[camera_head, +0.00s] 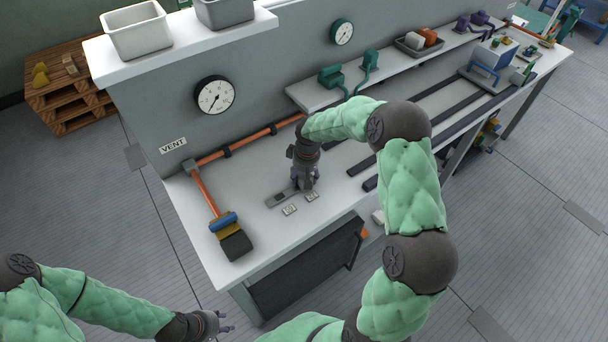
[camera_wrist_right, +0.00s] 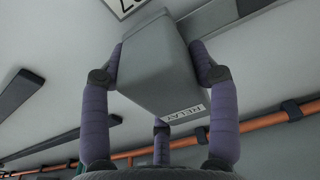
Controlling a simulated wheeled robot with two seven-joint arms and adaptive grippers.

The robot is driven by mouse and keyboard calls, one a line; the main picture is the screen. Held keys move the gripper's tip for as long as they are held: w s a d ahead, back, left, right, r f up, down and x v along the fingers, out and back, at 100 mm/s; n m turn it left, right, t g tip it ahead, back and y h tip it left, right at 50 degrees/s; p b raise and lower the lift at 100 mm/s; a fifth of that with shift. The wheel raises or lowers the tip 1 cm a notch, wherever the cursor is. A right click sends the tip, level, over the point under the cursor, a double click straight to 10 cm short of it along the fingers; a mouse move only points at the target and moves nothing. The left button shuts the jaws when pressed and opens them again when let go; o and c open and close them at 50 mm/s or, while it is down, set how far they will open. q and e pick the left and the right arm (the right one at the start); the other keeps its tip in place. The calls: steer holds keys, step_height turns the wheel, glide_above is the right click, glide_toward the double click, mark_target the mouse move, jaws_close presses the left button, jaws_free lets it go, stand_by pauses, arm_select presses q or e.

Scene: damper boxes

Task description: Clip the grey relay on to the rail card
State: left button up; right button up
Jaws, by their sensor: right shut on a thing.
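The grey relay (camera_wrist_right: 160,65) is a box with a "RELAY" label, seen large in the right wrist view. My right gripper (camera_wrist_right: 158,70) is shut on it, with purple fingers on both sides and a third finger behind. In the head view my right gripper (camera_head: 306,182) is low over the bench, and the relay is mostly hidden there. A flat grey strip, seemingly the rail card (camera_head: 278,200), lies on the bench beside and partly under this gripper. I cannot tell whether the relay touches it. My left gripper (camera_head: 222,324) is empty, fingers apart, off the bench at the bottom.
Two small white labelled cards (camera_head: 290,209) lie in front of the strip. An orange pipe (camera_head: 250,138) runs along the panel to a blue and yellow fitting (camera_head: 223,222). Dark rails (camera_head: 430,125) lie to the right. Bare bench (camera_head: 300,238) lies in front.

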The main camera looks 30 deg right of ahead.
steer(key=shift+f+b, duration=0.45)
steer(key=shift+f, duration=0.3)
steer(key=o, duration=1.8)
steer(key=shift+c, duration=0.2)
steer(key=r, duration=0.4)
steer(key=s+r, duration=0.1)
steer(key=r, duration=0.7)
steer(key=shift+s, duration=0.25)
